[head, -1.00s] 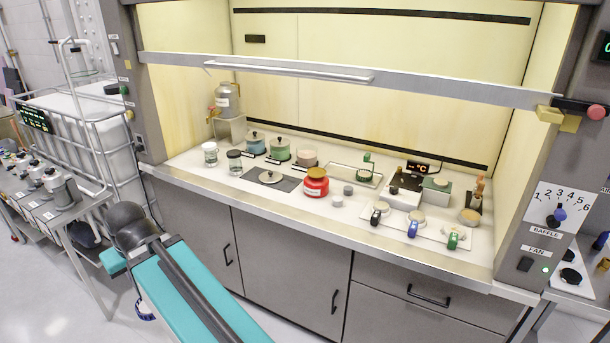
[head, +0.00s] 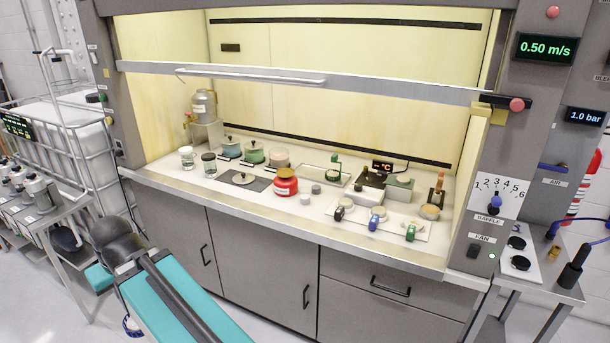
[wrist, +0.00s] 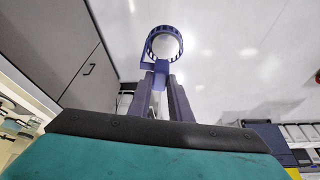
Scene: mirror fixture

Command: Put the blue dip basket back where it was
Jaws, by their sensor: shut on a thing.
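The blue dip basket (wrist: 161,68) is a round ribbed ring with a pale middle. It shows at the top centre of the wrist view, above the floor. My gripper (wrist: 164,84) is shut on its blue stem, with one dark finger on each side. In the head view, a small piece of blue (head: 132,327) shows at the lower left beside my arm; most of the basket and my gripper are hidden there. A green piece with an upright handle (head: 333,166) stands by a rectangular wire-edged tray in the fume hood.
The raised sash (head: 300,80) spans the opening. Grey cabinets (head: 255,258) stand below. A cart (head: 30,210) is at left, a side table (head: 545,275) at right.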

